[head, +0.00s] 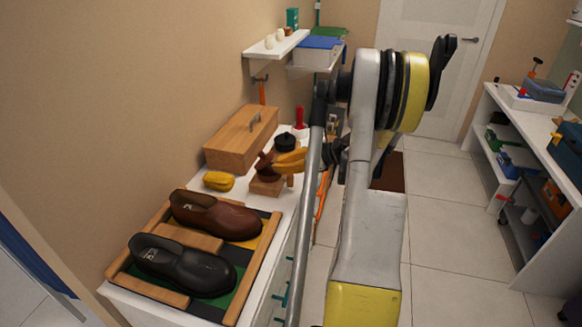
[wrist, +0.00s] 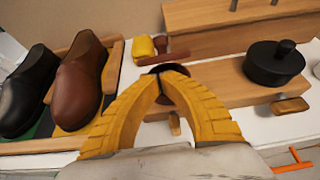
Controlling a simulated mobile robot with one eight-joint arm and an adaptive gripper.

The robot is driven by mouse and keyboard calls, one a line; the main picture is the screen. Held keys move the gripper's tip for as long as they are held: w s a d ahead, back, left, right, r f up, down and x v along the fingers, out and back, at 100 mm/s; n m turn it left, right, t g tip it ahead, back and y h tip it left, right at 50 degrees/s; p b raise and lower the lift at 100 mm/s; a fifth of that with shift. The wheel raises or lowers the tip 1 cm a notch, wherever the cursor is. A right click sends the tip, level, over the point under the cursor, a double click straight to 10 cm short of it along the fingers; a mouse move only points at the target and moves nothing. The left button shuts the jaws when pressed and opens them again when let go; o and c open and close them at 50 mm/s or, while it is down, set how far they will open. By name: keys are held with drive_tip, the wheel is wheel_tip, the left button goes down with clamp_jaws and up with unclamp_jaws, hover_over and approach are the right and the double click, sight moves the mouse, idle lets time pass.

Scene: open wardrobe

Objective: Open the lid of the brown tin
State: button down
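The brown tin (wrist: 180,92) sits on a wooden block (wrist: 225,84), mostly hidden behind my fingers in the wrist view. Its dark round top shows around my fingertips. A brown piece with a knob, seemingly its lid (wrist: 168,57), stands tilted up at the tin's far side; it also looks tilted in the head view (head: 265,161). My gripper (wrist: 161,73) has yellow fingers whose tips meet just over the tin's near rim. I see nothing held between them; whether they touch the tin is unclear. A black tin (wrist: 274,66) with its knobbed lid down stands to the right on the same block.
A black shoe (wrist: 24,95) and a brown shoe (wrist: 82,84) stand on a wooden-framed tray at left. A yellow item (head: 218,181) lies behind the tin. A wooden box (head: 232,142) stands at the wall. Small wooden tabs (wrist: 290,104) project in front of the block.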

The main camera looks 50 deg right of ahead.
drive_tip(key=shift+x, duration=0.8)
drive_tip(key=shift+r, duration=0.1)
drive_tip(key=shift+r, duration=0.15)
drive_tip(key=shift+w+g+p, duration=0.1)
drive_tip(key=shift+g+p, duration=0.2)
drive_tip(key=shift+p, duration=0.05)
